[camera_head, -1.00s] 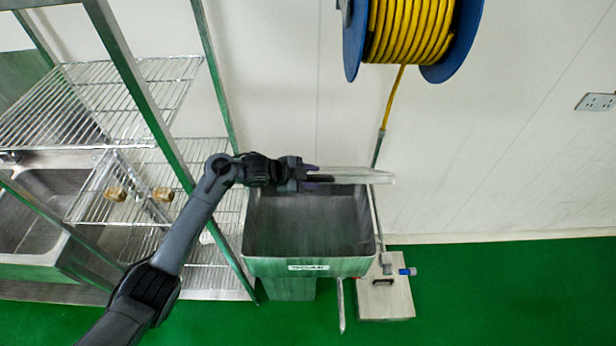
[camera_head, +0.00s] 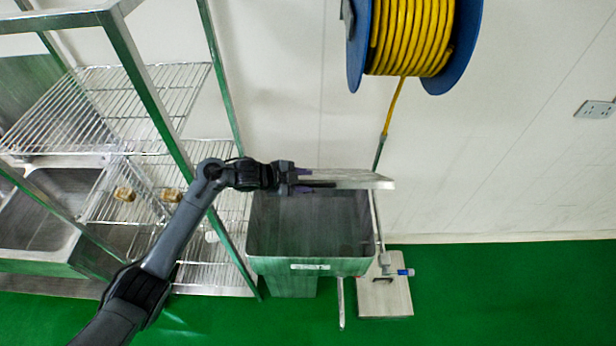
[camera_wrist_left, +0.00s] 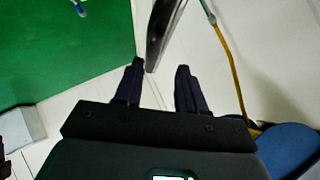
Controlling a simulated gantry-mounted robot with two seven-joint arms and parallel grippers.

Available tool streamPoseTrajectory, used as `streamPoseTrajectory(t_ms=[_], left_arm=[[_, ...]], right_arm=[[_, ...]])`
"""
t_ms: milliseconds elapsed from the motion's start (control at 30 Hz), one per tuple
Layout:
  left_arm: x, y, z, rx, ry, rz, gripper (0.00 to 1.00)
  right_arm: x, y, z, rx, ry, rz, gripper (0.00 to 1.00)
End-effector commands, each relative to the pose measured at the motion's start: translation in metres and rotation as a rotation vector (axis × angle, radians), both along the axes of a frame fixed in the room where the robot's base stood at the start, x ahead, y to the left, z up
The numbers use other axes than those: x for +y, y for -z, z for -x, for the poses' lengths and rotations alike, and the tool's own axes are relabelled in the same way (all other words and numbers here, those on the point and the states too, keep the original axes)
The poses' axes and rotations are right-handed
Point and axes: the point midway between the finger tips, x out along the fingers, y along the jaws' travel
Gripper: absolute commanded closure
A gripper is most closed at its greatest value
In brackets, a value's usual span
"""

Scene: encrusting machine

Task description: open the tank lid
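The open-topped metal tank (camera_head: 310,266) stands against the wall beside the rack. Its dark inside shows in the head view. The lid (camera_head: 360,181) is raised at the tank's back edge and seen nearly edge-on. My left gripper (camera_head: 314,179) is at the left part of the lid, above the tank's back. In the left wrist view, the left gripper's fingers (camera_wrist_left: 160,68) are spread apart. The lid's edge (camera_wrist_left: 161,35) reaches down near the left finger there. I cannot tell whether they touch. My right gripper is not in view.
A wire-shelf rack (camera_head: 140,100) with green-tinted posts stands left of the tank, close to my left arm. A blue reel with yellow hose (camera_head: 412,40) hangs on the wall above right. Green floor (camera_head: 500,285) is clear at the right.

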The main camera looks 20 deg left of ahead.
Motion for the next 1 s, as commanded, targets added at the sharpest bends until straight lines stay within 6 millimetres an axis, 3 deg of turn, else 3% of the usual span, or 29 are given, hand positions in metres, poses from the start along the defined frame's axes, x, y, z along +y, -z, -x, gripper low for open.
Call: streamPoseTrajectory(t_ms=[1000], left_arm=[[0.041,-0.044,0.040,0.001,0.000,-0.002,0.62]], right_arm=[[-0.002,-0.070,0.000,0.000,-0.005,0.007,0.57]])
